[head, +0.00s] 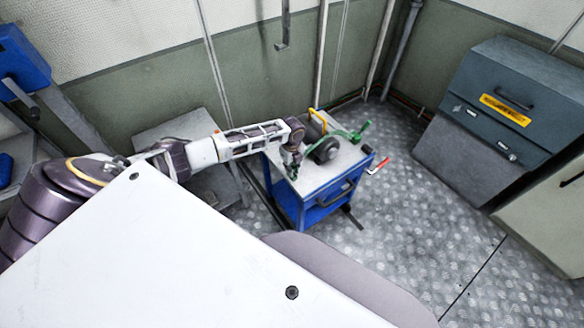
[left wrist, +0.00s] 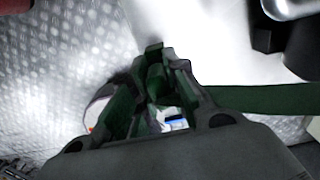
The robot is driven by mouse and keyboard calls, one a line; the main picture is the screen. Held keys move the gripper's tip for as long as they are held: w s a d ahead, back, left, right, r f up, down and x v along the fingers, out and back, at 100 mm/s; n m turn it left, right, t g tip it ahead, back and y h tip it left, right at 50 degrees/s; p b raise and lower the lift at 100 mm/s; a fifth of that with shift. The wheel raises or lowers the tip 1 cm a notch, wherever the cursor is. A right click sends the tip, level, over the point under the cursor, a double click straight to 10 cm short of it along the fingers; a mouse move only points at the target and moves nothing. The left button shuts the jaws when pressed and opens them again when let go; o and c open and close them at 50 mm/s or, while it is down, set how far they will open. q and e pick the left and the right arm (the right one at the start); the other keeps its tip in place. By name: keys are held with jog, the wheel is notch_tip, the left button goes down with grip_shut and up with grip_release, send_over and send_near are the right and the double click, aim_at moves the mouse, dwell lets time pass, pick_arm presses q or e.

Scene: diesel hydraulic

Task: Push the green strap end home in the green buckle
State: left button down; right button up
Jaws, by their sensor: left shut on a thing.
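My left gripper (head: 292,172) is at the near left edge of a small blue cart's grey top (head: 342,167). It is shut on the green strap end; in the left wrist view the green piece (left wrist: 156,82) sits between the fingers (left wrist: 155,100). The green strap (left wrist: 265,98) runs off to the right from there. In the head view the strap (head: 340,134) passes by a dark round part (head: 326,149) on the cart. A green piece (head: 364,128) stands out at the far right; I cannot tell whether it is the buckle. My right gripper is not in view.
The blue cart (head: 322,208) has a red-handled piece (head: 378,165) at its right side and a yellow loop (head: 317,117) at the back. A dark grey cabinet (head: 500,75) stands at the right. The metal floor between them is clear.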

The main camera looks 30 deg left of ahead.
pick_arm(q)
jog(key=c, duration=1.3)
grip_release()
jog(key=shift+r, duration=0.15)
jog(key=shift+r, duration=5.9)
